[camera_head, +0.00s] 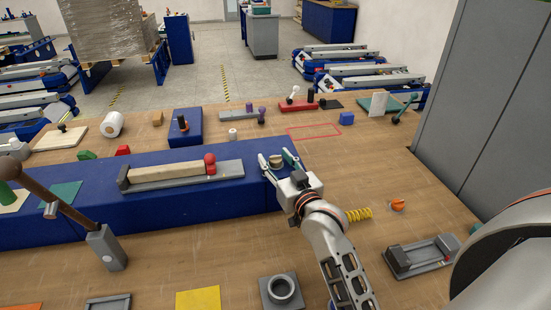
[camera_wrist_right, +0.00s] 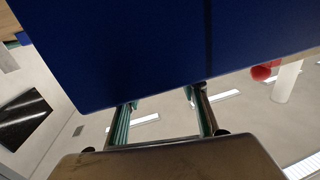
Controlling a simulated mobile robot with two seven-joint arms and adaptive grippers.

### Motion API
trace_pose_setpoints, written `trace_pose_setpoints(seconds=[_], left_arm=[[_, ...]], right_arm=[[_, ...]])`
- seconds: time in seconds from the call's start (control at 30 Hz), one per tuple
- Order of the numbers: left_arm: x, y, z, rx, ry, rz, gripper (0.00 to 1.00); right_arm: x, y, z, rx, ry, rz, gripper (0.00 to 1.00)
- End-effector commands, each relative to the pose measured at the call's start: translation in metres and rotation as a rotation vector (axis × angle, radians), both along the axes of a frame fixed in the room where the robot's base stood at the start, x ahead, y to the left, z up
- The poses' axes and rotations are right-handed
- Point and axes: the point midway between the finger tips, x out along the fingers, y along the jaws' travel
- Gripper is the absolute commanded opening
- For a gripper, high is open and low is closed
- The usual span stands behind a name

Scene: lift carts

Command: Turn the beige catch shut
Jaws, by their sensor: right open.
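A small beige round piece (camera_head: 281,155), which looks like the beige catch, sits on a dark mount at the right end of the long blue raised block (camera_head: 160,222). My right gripper (camera_head: 278,159) is open, with its green-lined fingers spread on either side of this piece in the head view. I cannot tell whether they touch it. In the right wrist view the open fingers (camera_wrist_right: 160,103) reach toward a large blue face (camera_wrist_right: 160,50), and the beige piece is hidden there. My left gripper is not in view.
A grey rail with a wooden bar and red knob (camera_head: 210,162) lies on the blue block, left of my right gripper. A yellow spring (camera_head: 358,214) and an orange piece (camera_head: 397,205) lie to the right. A tall grey cabinet (camera_head: 480,100) bounds the right side.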

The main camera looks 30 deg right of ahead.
Motion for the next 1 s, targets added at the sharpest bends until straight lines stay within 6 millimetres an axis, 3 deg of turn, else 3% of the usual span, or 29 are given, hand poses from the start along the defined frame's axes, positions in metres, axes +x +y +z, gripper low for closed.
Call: trace_pose_setpoints(seconds=[0.3,0.43,0.47,1.0], left_arm=[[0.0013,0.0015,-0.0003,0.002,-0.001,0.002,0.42],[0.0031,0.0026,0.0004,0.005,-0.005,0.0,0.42],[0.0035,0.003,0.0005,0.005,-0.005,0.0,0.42],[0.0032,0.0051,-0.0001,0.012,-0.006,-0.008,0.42]], right_arm=[[0.0027,-0.0003,-0.0002,-0.001,0.0,0.0,0.4],[0.0026,-0.0002,-0.0002,-0.001,0.0,0.0,0.06],[0.0026,-0.0002,-0.0002,-0.001,0.0,0.0,0.03],[0.0025,-0.0015,0.0002,-0.008,0.0,0.072,0.03]])
